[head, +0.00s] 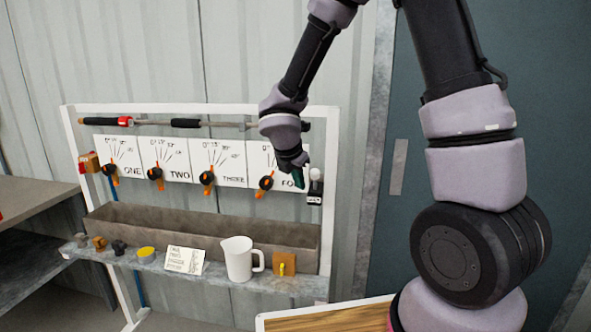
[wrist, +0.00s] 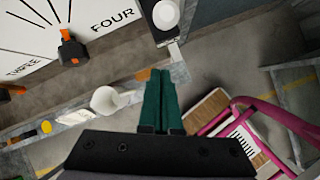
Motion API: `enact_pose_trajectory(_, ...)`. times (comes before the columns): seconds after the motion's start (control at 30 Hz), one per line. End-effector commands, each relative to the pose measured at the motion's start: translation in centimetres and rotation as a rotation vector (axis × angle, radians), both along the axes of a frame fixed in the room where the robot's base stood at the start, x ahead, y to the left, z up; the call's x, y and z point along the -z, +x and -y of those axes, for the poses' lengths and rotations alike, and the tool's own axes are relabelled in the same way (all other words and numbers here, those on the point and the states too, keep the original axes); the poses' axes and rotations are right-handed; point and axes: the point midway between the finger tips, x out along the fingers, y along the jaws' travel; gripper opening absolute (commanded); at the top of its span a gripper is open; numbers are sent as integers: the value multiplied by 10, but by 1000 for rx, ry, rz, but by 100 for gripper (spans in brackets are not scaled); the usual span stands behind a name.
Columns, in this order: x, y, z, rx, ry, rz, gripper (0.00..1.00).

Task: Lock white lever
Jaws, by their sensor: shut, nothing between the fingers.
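The white lever shows as a white knob (head: 316,174) above a small black mount (head: 314,193) on the right post of the pump rack, just right of panel FOUR. In the wrist view the white knob (wrist: 166,15) is at the top, with a black body around and below it. My gripper (head: 299,177) has green fingers and is just left of the knob in the head view. In the wrist view my gripper (wrist: 160,73) is shut and empty, its fingertips below the knob in the picture and apart from it. Whether the lever is locked is unclear.
Several black and orange valve handles (head: 207,180) line the white panels. A trough (head: 200,225) runs below them. The shelf holds a white pitcher (head: 238,260), a wooden block with a yellow handle (head: 285,264), and a card (head: 184,261). A pink-framed chair (wrist: 238,118) shows in the wrist view.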

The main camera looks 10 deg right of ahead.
Motion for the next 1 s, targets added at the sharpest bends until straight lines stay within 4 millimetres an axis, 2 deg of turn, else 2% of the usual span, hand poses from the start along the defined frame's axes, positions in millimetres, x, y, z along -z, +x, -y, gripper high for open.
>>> enact_pose_trajectory(0.1,-5,13,14,4,1,2,0)
enact_pose_trajectory(0.3,-9,24,27,0,1,1,0)
enact_pose_trajectory(1.0,-13,30,30,2,16,-39,0)
